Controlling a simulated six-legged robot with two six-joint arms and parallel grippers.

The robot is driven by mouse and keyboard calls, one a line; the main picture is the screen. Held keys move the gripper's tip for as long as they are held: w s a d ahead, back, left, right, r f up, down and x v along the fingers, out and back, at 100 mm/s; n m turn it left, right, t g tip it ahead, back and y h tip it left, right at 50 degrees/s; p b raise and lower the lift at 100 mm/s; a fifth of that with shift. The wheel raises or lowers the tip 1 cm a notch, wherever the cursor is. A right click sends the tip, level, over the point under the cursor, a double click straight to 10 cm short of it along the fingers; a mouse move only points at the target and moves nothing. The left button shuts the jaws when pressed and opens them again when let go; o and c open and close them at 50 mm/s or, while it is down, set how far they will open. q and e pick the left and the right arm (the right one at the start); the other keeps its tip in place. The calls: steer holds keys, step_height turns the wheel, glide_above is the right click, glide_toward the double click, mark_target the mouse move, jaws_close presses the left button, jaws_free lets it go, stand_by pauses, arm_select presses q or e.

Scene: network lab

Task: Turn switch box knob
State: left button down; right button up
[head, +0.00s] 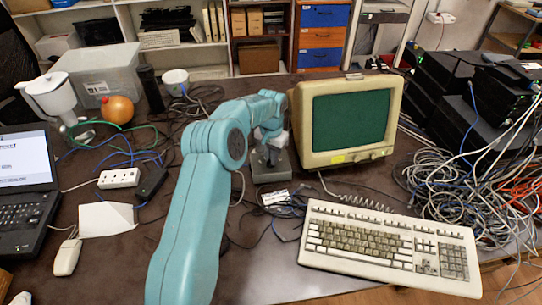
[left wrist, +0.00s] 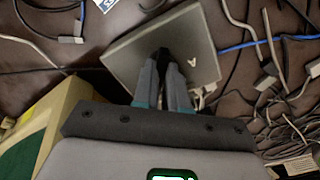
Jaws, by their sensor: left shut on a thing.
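The switch box (head: 271,175) is a small grey box on the dark table, just left of the old monitor. It also shows in the left wrist view (left wrist: 202,45), with a light mark on its top face. My left gripper (head: 268,155) is over the top of the box. In the left wrist view my left gripper (left wrist: 164,56) has its fingers close together on the box's dark knob, which is mostly hidden between them. My right gripper is in neither view.
The beige monitor (head: 350,120) stands close to the right of the box, with a keyboard (head: 390,245) in front. Loose cables (head: 450,185) lie at the right and around the box. A laptop (head: 25,185), power strip (head: 119,178) and clear bin (head: 100,75) are at the left.

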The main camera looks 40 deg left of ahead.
arm_select(q)
steer(key=m, duration=0.4)
steer(key=shift+d+f+m, duration=0.15)
steer(key=shift+m, duration=0.25)
steer(key=shift+s, duration=0.1)
stand_by(0.3)
steer(key=c, duration=1.2)
jaws_free()
steer(key=shift+o, duration=0.2)
step_height(320, 180, up, 16)
steer(key=p, duration=0.1)
steer(key=shift+r+p, duration=0.25)
steer(key=shift+p, duration=0.05)
